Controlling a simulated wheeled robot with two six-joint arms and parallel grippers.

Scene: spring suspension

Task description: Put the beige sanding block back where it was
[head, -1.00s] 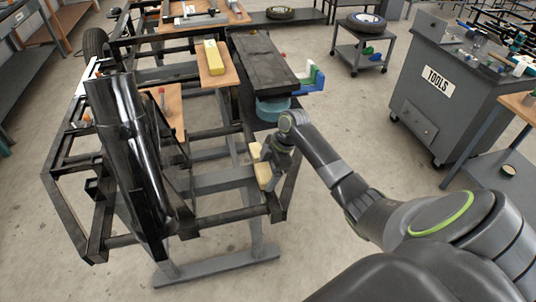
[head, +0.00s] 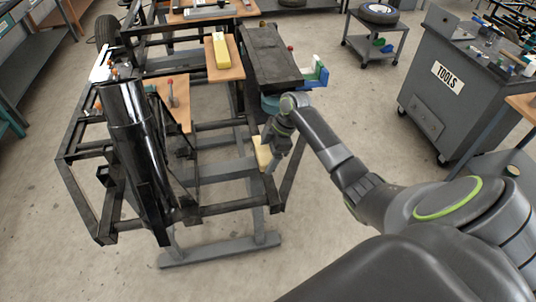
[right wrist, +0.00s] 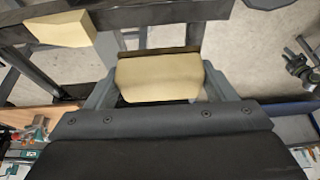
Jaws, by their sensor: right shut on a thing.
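My right gripper (head: 272,158) is shut on a beige block (right wrist: 158,78), which shows between its fingers in the right wrist view. A second beige block (right wrist: 60,28) rests at a dark frame bar, up and left of the gripper in that view. In the head view one beige block (head: 263,153) shows just left of the gripper, near the right side of the black frame; I cannot tell which of the two it is. My left gripper is not in view.
The black tube frame (head: 235,207) has open gaps. A large black cylinder (head: 135,135) stands at its left. A yellow block (head: 221,55) lies on a wooden board (head: 236,73) beside a dark slab (head: 270,58). A grey tool cabinet (head: 440,95) stands at right.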

